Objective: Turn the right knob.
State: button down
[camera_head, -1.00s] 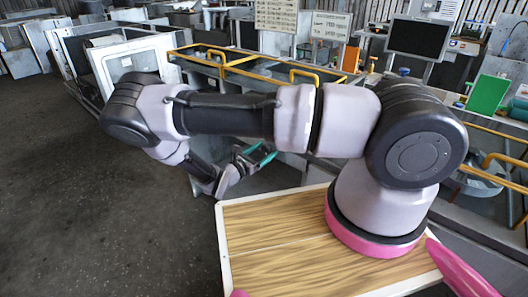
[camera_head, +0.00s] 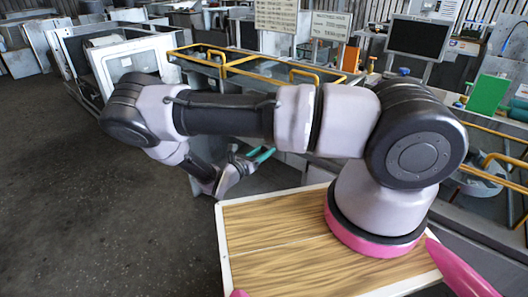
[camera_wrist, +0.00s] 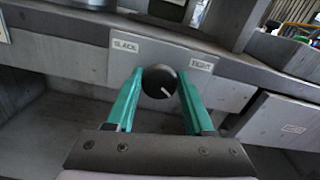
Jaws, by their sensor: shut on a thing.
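A round black knob (camera_wrist: 159,85) with a white pointer mark sits on a grey panel face (camera_wrist: 125,62) in the wrist view. Its mark points to the lower right. A "SLACK" label (camera_wrist: 126,45) is up to its left and a "TIGHT" label (camera_wrist: 201,65) to its right. My gripper (camera_wrist: 161,76) has teal fingers, one on each side of the knob, shut on it. In the head view my gripper (camera_head: 262,154) is low beyond my arm, against the grey housing; the knob is hidden there. No second knob shows in the wrist view.
Yellow rails (camera_head: 225,64) run along the top of the housing behind my arm. A monitor (camera_head: 418,38) and a green panel (camera_head: 487,94) stand at the right. Dark floor (camera_head: 70,190) at the left is open.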

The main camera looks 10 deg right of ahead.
jog(key=shift+w+a+f+n, duration=0.1)
jog(key=shift+f+n, duration=0.05)
jog(key=shift+n, duration=4.65)
jog(key=shift+a+f+n, duration=0.1)
jog(key=shift+n, duration=4.7)
jog(key=shift+c, duration=1.4)
grip_release()
jog(key=v, duration=1)
jog(key=shift+s+a, duration=0.25)
